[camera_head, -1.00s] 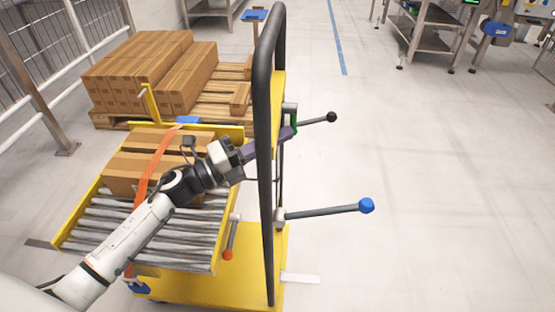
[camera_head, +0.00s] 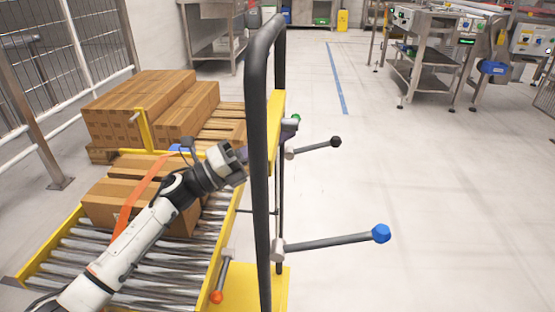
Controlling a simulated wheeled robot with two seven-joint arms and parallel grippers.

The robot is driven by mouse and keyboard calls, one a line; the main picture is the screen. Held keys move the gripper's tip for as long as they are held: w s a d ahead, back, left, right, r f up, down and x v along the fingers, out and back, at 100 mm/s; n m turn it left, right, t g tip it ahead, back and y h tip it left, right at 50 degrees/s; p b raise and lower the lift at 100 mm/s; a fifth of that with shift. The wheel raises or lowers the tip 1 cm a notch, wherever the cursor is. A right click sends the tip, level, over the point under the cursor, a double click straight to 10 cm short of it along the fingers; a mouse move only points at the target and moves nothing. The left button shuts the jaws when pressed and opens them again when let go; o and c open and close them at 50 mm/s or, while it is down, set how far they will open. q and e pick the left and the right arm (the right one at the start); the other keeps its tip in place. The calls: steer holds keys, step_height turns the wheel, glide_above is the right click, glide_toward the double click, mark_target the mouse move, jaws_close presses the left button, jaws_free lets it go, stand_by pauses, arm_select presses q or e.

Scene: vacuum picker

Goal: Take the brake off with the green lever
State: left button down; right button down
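The green lever shows only as a small green part (camera_head: 296,119) just right of the black upright frame of the yellow cart, near the yellow panel. My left arm comes in from the lower left, over the roller bed, and its wrist ends behind the black post. My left gripper (camera_head: 287,132) shows only as a small purple-grey part right of the post, close to the green part. The post and panel hide its fingers, so I cannot tell whether it grips the lever. My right gripper is not in view.
A black-knobbed lever (camera_head: 336,142), a blue-knobbed lever (camera_head: 381,234) and an orange-red-knobbed lever (camera_head: 217,297) are on the cart. Cardboard boxes (camera_head: 140,193) under an orange strap (camera_head: 137,197) lie on the rollers. More boxes (camera_head: 150,105) stand behind.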

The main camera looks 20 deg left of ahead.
arm_select(q)
steer(key=shift+w+a+r+p, duration=0.2)
steer(key=shift+w+r+p, duration=0.1)
steer(key=shift+w+r, duration=0.45)
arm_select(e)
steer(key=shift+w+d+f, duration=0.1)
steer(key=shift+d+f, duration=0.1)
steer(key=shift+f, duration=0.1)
arm_select(q)
steer(key=shift+a+r, duration=0.1)
steer(key=shift+r, duration=0.15)
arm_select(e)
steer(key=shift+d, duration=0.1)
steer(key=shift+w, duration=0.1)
arm_select(q)
steer(key=v, duration=1)
steer(key=shift+p, duration=0.4)
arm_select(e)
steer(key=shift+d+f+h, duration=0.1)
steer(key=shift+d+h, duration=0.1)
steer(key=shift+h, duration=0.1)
arm_select(q)
steer(key=shift+s+f, duration=0.1)
steer(key=shift+s, duration=0.05)
